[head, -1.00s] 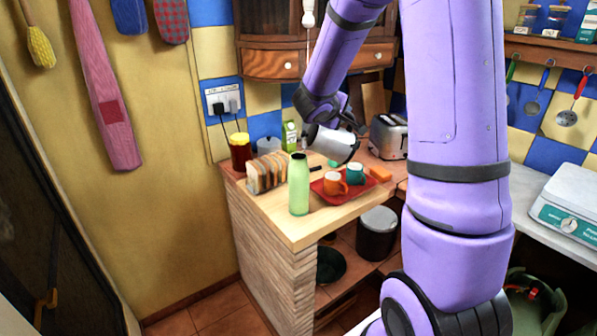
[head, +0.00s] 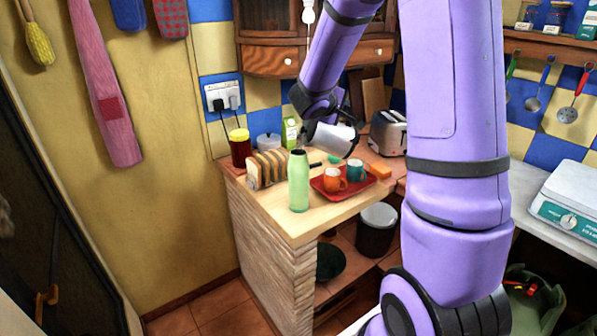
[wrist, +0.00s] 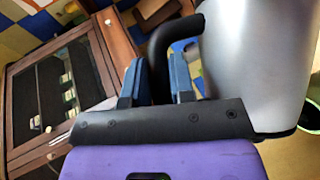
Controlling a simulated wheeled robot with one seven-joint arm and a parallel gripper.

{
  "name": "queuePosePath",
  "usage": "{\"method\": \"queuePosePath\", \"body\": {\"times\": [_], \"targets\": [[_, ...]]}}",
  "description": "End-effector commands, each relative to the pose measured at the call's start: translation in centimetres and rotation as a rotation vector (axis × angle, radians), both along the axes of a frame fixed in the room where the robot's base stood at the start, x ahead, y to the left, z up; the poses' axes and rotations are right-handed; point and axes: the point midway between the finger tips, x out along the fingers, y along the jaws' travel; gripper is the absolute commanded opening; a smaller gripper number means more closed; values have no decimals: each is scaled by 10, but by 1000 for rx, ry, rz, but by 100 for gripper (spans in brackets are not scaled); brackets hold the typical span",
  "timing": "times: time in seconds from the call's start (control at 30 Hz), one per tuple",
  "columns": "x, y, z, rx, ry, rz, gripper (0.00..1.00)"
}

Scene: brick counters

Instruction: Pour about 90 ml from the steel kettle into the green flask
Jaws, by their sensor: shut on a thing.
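The green flask (head: 299,182) stands upright near the front edge of the wooden counter in the head view. The steel kettle (head: 334,140) hangs above the counter, behind and to the right of the flask, and looks tilted. In the wrist view the kettle's body (wrist: 262,60) fills the right side. My gripper (wrist: 160,80) is shut on the kettle's black handle (wrist: 163,45), with a blue finger on each side of it. The kettle is apart from the flask. Its spout is hard to make out.
A red tray (head: 343,194) with an orange cup (head: 334,180) and a teal cup (head: 355,170) lies right of the flask. Sliced bread (head: 267,168) is left of it. A toaster (head: 389,132), a dark-red jar (head: 240,150) and a carton (head: 290,132) stand farther back.

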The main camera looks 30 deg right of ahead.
Motion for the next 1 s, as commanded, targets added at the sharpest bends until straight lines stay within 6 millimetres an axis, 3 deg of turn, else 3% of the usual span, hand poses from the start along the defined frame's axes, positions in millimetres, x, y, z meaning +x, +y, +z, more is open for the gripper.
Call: {"method": "queuePosePath", "body": {"times": [1.0], "targets": [[4, 6, 7, -54, 27, 0, 0]]}}
